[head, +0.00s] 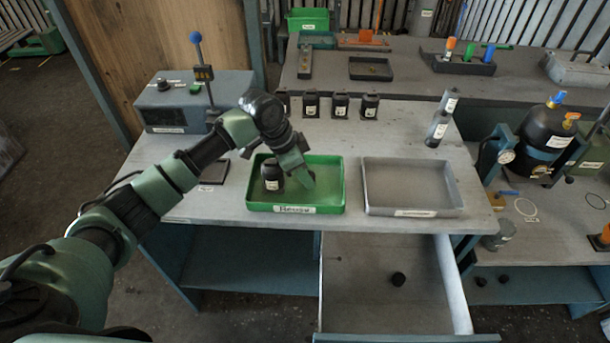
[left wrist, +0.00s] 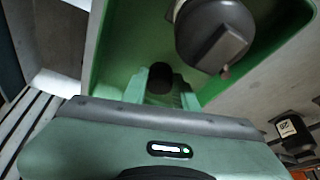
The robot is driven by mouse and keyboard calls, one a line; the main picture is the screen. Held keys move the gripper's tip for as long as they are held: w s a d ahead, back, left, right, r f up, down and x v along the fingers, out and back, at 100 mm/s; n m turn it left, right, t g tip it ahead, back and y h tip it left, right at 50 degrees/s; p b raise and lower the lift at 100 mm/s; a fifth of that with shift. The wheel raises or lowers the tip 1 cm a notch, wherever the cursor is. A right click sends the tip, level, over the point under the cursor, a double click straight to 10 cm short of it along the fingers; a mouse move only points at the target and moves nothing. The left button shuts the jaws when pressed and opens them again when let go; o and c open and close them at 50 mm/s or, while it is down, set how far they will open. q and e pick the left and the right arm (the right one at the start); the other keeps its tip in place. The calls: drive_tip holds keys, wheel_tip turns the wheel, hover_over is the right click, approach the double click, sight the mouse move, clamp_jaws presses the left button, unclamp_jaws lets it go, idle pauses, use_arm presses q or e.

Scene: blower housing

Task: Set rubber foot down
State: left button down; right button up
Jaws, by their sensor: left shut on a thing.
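My left gripper (head: 308,178) is over the right part of the green tray (head: 325,205). In the left wrist view its fingers (left wrist: 161,90) are shut on a small dark round rubber foot (left wrist: 160,76), low over the green tray floor. Whether the foot touches the floor cannot be told. In the head view the fingers mostly hide it. A black blower housing (head: 272,178) with a white label stands in the tray, left of the gripper; it looms large in the wrist view (left wrist: 210,38). My right gripper is not in view.
An empty grey tray (head: 410,187) lies right of the green one. An open drawer (head: 365,300) below holds a black round piece (head: 398,279). Several black labelled units (head: 340,106) stand at the bench's back, and a control box (head: 175,103) with a post stands at left.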

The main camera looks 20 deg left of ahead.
use_arm(q)
drive_tip(key=shift+f, duration=0.65)
drive_tip(key=shift+f, duration=0.15)
drive_tip(key=c, duration=1.1)
unclamp_jaws()
drive_tip(key=b+v, duration=0.1)
drive_tip(key=v, duration=1.1)
